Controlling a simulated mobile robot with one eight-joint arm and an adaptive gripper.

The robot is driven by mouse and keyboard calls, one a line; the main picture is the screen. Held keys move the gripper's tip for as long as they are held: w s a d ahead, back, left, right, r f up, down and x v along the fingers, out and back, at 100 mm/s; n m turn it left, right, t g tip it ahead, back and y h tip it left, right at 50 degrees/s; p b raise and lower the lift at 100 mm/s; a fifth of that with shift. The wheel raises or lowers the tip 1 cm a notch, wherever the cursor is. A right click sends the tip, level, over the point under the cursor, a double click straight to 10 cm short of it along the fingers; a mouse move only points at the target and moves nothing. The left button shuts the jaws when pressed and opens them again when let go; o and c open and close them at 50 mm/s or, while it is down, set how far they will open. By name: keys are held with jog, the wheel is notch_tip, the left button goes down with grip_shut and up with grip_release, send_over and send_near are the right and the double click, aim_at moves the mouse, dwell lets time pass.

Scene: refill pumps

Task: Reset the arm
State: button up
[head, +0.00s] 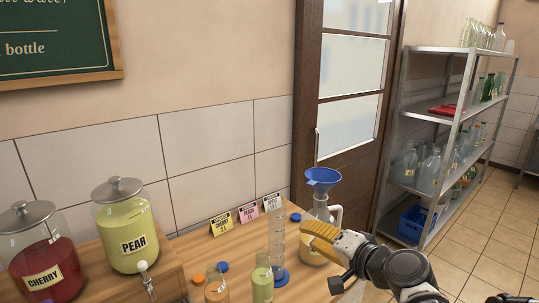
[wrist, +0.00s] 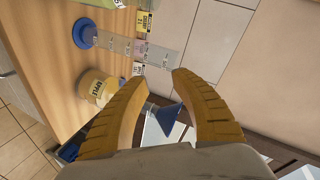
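My gripper (head: 310,236) has yellow ribbed fingers and is at the right end of the wooden counter, in front of a glass jug (head: 319,213) with a side handle. A blue funnel (head: 322,178) sits in the jug's mouth. In the wrist view the fingers (wrist: 160,77) are apart with nothing gripped between the tips. The blue funnel (wrist: 164,116) shows behind the gap, and the yellow jug body labelled APPLE (wrist: 97,88) lies left of the fingers. In the head view my gripper hides part of the jug.
Left of the jug stand a tall clear measuring cylinder (head: 277,240), price-like cards (head: 248,212) and smaller filled bottles (head: 262,285). The PEAR jar (head: 128,225) and CHERRY jar (head: 42,255) stand further left. A metal shelf (head: 430,120) is at right, with open tiled floor (head: 480,240) beside it.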

jog(key=s+d+f+n+g+h+b, duration=0.1)
jog(key=s+d+f+n+g+h, duration=0.1)
jog(key=s, duration=0.4)
jog(key=s+d+f+n+g+h+b, duration=0.1)
jog(key=s+d+f+n+g+h, duration=0.1)
jog(key=s, duration=0.4)
jog(key=s+d+f+n+g+h+b, duration=0.1)
jog(key=s+d+f+n+h+b, duration=0.1)
jog(key=s+f, duration=0.3)
jog(key=shift+s+d+f+n+g+h, duration=0.2)
jog(key=shift+s+f+n+g+h, duration=0.2)
jog(key=shift+s+n, duration=0.4)
